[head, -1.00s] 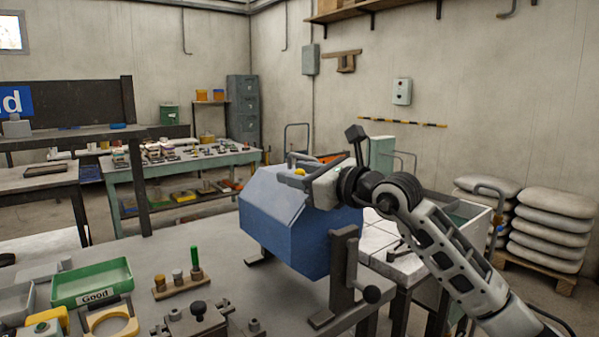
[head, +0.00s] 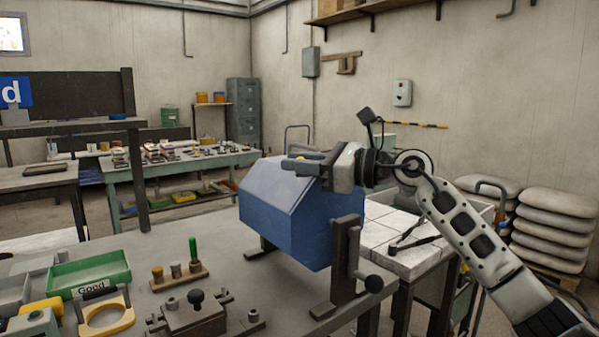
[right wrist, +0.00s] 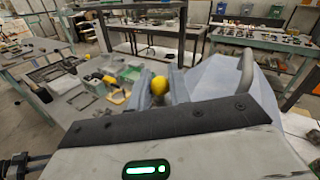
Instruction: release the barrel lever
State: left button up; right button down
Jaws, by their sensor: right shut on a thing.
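The blue faceted barrel (head: 290,215) sits in a dark stand on the near table. My right gripper (head: 303,163) is at the top of the barrel, shut on the barrel lever, whose yellow knob (head: 305,157) shows between its fingers. In the right wrist view the yellow knob (right wrist: 159,86) sits between the grey fingers, in front of the pale blue barrel (right wrist: 216,84). The fingers and wrist hide most of the lever. My left gripper is not in view.
A dark post with a round knob (head: 373,284) stands at the barrel's right end. The near table also holds a green tray (head: 90,277) marked Good, a small peg rack (head: 179,277) and a yellow ring-shaped part (head: 105,312). White tiles (head: 405,240) lie right of the barrel.

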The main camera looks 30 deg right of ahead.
jog(key=shift+s+n+g+y, duration=0.3)
jog(key=shift+n+g+y, duration=0.55)
jog(key=shift+y, duration=0.25)
jog(key=n+g+y, duration=0.1)
jog(key=g, duration=0.1)
jog(key=s+n+g+y, duration=0.1)
jog(key=n+g+y, duration=0.1)
jog(key=shift+s+a+n+g, duration=0.15)
jog(key=shift+s+n+g, duration=0.1)
jog(key=shift+g, duration=0.1)
jog(key=c, duration=1.3)
grip_release()
jog(key=shift+c, duration=0.2)
